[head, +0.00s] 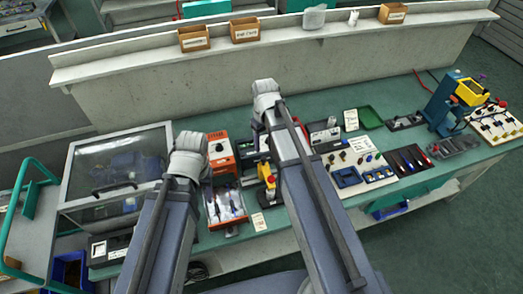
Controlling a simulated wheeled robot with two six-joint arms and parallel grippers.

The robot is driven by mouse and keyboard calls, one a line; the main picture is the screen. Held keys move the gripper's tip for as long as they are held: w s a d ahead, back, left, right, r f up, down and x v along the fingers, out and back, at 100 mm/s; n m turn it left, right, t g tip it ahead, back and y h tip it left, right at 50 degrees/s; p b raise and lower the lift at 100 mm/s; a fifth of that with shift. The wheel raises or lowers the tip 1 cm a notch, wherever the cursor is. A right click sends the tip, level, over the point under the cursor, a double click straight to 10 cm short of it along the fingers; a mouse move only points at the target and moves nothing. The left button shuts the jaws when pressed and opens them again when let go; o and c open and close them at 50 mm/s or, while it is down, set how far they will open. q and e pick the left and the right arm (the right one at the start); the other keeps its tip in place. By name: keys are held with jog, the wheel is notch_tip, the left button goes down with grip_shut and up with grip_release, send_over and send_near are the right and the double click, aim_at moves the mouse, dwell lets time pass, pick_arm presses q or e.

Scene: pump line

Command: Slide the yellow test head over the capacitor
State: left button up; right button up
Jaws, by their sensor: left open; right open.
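Two yellow parts show, and I cannot tell from this view which is the test head. A yellow block (264,171) sits on a small dark device in the middle of the bench, partly hidden by my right arm. A larger yellow head (471,93) is on a blue stand at the right end. I cannot make out the capacitor. My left gripper (190,143) is open over the bench beside the clear-lidded box, left of the yellow block. My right gripper (265,88) is open, further back in front of the wall. Both look empty.
A clear-lidded box (112,170) fills the bench's left end. An orange-fronted device (221,152) and a tray of bottles (225,205) stand between my arms. Blue holders (347,177), a dark tool tray (407,160) and a green tray (370,117) lie right of my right arm.

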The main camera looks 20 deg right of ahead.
aim_at(264, 158)
jog(key=shift+s+f, duration=0.2)
jog(key=shift+w+f+b, duration=0.1)
jog(key=shift+f+b, duration=0.55)
jog(key=shift+b, duration=0.2)
notch_tip(264, 158, down, 6)
jog(key=b, duration=0.6)
jog(key=shift+f, duration=0.1)
jog(key=shift+c, duration=0.3)
grip_shut()
